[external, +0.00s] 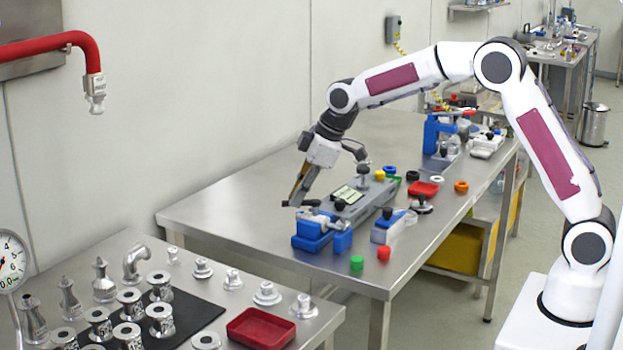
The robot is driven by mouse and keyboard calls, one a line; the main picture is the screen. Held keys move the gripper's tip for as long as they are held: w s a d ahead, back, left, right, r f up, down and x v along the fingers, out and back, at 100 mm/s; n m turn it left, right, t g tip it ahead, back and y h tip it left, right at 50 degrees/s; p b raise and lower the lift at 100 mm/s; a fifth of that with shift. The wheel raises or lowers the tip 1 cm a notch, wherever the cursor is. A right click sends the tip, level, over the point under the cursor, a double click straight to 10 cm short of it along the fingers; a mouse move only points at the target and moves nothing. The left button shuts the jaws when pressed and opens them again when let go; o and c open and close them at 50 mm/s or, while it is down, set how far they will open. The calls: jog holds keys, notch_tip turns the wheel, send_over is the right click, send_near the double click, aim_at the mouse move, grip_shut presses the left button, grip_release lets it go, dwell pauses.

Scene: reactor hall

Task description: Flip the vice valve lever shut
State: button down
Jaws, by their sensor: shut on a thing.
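A blue vice (311,238) stands near the front left of the steel table. A small metal valve body sits at its jaws, mostly hidden at this size. A dark bar, which looks like the valve lever (312,203), lies roughly level above the vice. My gripper (294,203) reaches down from behind, tilted, with its fingertips shut on the dark lever's left end. The exact contact is too small to see clearly.
The table's left part is clear.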

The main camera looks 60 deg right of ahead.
jog(key=shift+s+a+n+g+y, duration=0.2)
jog(key=shift+s+n+y, duration=0.15)
jog(key=shift+n, duration=0.65)
jog(key=shift+s+a+n+g+y, duration=0.15)
jog(key=shift+n+y, duration=0.3)
jog(key=shift+n, duration=0.55)
jog(key=shift+s+a+n+g+y, duration=0.1)
jog(key=shift+s+n+g+y, duration=0.15)
jog(key=shift+n, duration=0.55)
jog(key=shift+s+a+n+g+y, duration=0.1)
jog(key=shift+s+n+y, duration=0.25)
jog(key=shift+n, duration=0.45)
jog(key=shift+s+n, duration=0.1)
jog(key=shift+n, duration=0.2)
jog(key=c, duration=2.1)
grip_release()
jog(key=shift+r, duration=0.1)
